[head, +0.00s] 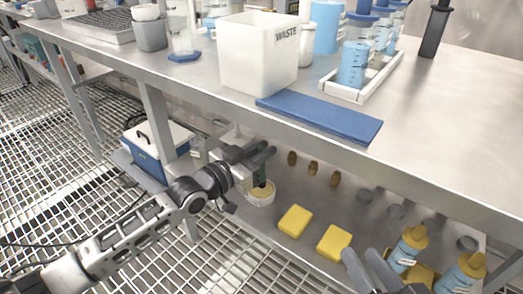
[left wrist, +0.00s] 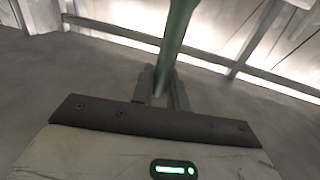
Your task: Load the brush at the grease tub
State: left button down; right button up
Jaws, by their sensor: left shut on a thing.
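My left gripper (head: 260,158) reaches in under the bench's front edge and is shut on the green handle of the brush (left wrist: 177,32). In the head view a little of the green handle (head: 260,176) shows below the fingers. It points down at the grease tub (head: 261,200), a small white round tub with tan contents on the lower shelf. The brush's bristle end is hidden or too small to make out. My right gripper (head: 366,268) is at the bottom right, its two dark fingers apart with nothing seen between them.
The steel bench top (head: 440,120) overhangs the lower shelf (head: 330,205). Two yellow sponges (head: 295,221) and blue bottles with yellow tops (head: 408,248) are on that shelf. A blue-and-white cooler (head: 157,145) is at left. A white waste bin (head: 257,55) and blue mat (head: 320,115) are above.

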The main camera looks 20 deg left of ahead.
pick_arm(q)
jog(key=shift+f+b, duration=0.3)
jog(key=shift+f, duration=0.2)
pick_arm(e)
jog(key=shift+f, duration=0.35)
pick_arm(q)
jog(key=shift+f, duration=0.2)
pick_arm(e)
jog(key=shift+a, duration=0.1)
dwell(0.7)
